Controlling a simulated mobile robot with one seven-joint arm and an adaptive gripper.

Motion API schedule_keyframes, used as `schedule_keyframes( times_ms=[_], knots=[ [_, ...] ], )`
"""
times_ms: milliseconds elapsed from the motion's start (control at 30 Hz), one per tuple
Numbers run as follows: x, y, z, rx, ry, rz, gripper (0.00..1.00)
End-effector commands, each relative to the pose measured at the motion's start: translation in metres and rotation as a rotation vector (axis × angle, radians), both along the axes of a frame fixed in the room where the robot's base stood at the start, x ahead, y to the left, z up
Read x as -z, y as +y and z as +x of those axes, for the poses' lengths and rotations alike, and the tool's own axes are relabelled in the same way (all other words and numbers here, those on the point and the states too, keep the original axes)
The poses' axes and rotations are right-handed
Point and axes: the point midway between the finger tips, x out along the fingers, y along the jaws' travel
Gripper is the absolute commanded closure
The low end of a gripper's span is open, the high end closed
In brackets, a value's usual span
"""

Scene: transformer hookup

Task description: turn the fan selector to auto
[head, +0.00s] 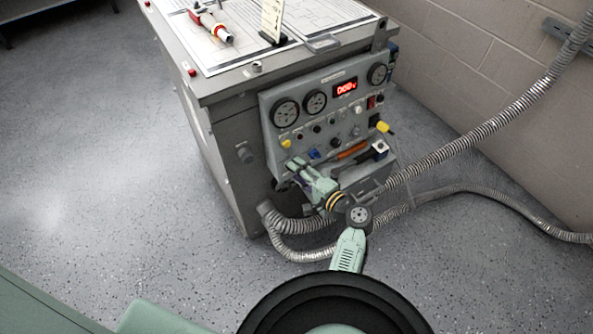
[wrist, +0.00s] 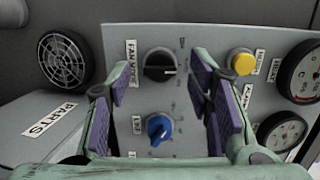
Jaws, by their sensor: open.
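The fan selector (wrist: 160,66) is a black round knob beside a "FAN MODE" label in the wrist view. A pale mark on it points to the picture's right; the position markings around it are too small to read. My gripper (wrist: 161,88) is open and empty, with its purple-padded fingers on either side of the view and the selector between and beyond their tips. I see no contact with the knob. In the head view my gripper (head: 298,167) is at the lower left of the cabinet's control panel (head: 330,80) and hides the selector there.
A blue knob (wrist: 158,128) sits close below the selector in the wrist view. A yellow button (wrist: 242,62) and gauges are to the right. A round vent (wrist: 66,59) and a "PARTS" surface (wrist: 50,119) are at left. Flexible conduits (head: 480,132) run beside the cabinet.

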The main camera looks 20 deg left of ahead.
Motion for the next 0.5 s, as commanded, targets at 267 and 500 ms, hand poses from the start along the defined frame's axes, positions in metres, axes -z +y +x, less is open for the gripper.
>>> schedule_keyframes(
  times_ms=[267,500],
  knots=[
    [-0.009,-0.052,-0.028,0.005,0.0,-0.001,0.53],
    [-0.016,-0.085,-0.046,0.004,-0.001,-0.002,0.53]
  ],
)
